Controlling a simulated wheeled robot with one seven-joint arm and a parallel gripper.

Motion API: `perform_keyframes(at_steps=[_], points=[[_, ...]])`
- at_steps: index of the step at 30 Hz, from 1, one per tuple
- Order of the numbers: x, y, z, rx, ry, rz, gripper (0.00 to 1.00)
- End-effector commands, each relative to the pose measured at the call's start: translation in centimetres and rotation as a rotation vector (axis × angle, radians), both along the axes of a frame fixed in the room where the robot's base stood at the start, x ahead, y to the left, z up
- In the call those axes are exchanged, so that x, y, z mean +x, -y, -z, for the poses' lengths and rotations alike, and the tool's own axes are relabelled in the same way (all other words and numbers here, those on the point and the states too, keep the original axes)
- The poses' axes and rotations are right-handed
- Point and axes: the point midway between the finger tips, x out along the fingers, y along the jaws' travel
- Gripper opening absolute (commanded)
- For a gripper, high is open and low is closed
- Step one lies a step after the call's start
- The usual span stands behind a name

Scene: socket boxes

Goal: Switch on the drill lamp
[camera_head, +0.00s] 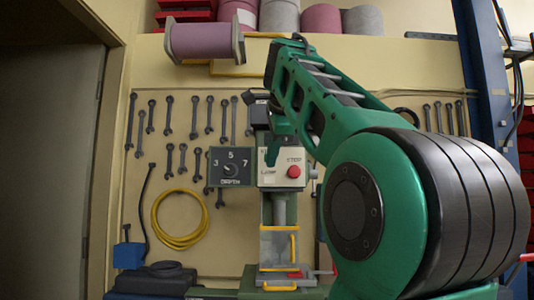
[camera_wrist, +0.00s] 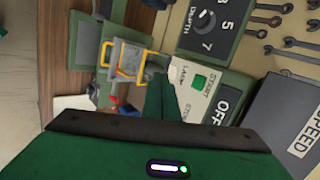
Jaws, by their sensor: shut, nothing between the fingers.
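The drill's pale control panel (camera_head: 283,180) faces me at the middle of the head view, with a red STOP button (camera_head: 293,172) and a LAMP label left of it. In the wrist view the panel (camera_wrist: 186,97) looks turned, with a green START button (camera_wrist: 199,80) and a LAMP label near my gripper. My gripper (camera_wrist: 157,80) is shut and empty, its tips at the LAMP side of the panel. The lamp switch is hidden behind my fingers. I cannot tell whether they touch it.
A dark DEPTH dial box (camera_head: 230,167) adjoins the panel's left side. A yellow-framed guard (camera_head: 279,245) stands below. Wrenches and a yellow hose coil (camera_head: 180,220) hang on the wall. A grey SPEED box (camera_wrist: 297,124) is at right in the wrist view.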

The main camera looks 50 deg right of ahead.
Motion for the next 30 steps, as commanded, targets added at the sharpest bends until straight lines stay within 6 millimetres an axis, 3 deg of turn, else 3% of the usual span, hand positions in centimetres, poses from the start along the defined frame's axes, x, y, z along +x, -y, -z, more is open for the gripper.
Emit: perform_keyframes(at_steps=[8, 18, 30], points=[[3.0, 2.3, 3.7, 0.001, -0.005, -0.003, 0.00], [5.9, 4.7, 3.6, -0.001, 0.000, -0.001, 0.00], [6.1, 4.9, 3.6, 0.000, 0.000, 0.000, 0.00]])
